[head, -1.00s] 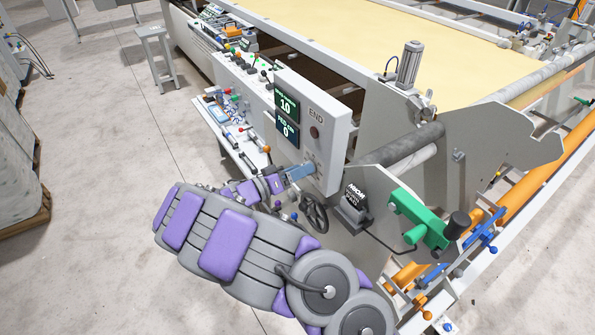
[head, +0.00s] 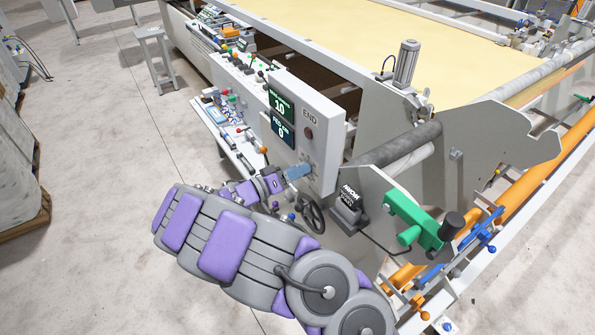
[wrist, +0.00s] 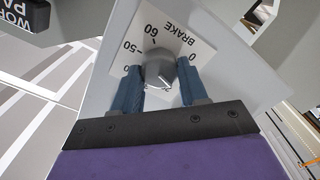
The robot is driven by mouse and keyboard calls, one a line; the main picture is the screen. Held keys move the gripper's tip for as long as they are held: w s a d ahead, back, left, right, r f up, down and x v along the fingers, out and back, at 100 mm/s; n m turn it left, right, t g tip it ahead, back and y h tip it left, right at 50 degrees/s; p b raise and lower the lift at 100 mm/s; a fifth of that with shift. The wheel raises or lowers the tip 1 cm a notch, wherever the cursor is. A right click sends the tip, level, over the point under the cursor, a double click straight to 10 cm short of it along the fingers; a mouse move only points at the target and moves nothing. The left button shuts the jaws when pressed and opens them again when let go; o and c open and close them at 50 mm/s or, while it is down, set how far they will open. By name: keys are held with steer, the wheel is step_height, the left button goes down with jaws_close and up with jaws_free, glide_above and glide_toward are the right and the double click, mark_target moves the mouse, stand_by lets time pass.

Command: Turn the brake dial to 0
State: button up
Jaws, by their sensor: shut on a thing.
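The brake dial (wrist: 160,66) is a grey knob on a pale plate (wrist: 196,47) lettered BRAKE, with numbers such as 60, 50 and 0 around it, seen upside down in the wrist view. My gripper (wrist: 158,74) has one blue finger on each side of the knob and is shut on it. A pale streak shows on the knob's near side, but I cannot tell which number it points at. In the head view my gripper (head: 299,172) meets the lower front of the grey END panel (head: 325,130), and the dial is hidden there.
Two screens (head: 281,118) on the panel read 10 and 0. A black handwheel (head: 312,214) sits just below my gripper. A dark lettered box (head: 348,210) and a green clamp-like part (head: 412,220) stand to the right.

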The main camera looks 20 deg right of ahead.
steer(key=shift+w+a+f, duration=0.1)
steer(key=shift+a, duration=0.05)
steer(key=n, duration=0.6)
steer(key=n+p, duration=0.1)
steer(key=n, duration=0.3)
steer(key=shift+a+f, duration=0.1)
steer(key=shift+a, duration=0.05)
steer(key=shift+f+n+p, duration=0.15)
steer(key=shift+n+p, duration=0.3)
steer(key=shift+n, duration=0.75)
steer(key=o, duration=0.9)
steer(key=shift+w+a+f, duration=0.1)
steer(key=shift+w, duration=0.05)
steer(key=shift+o, duration=0.8)
steer(key=shift+a, duration=0.15)
steer(key=shift+r, duration=0.2)
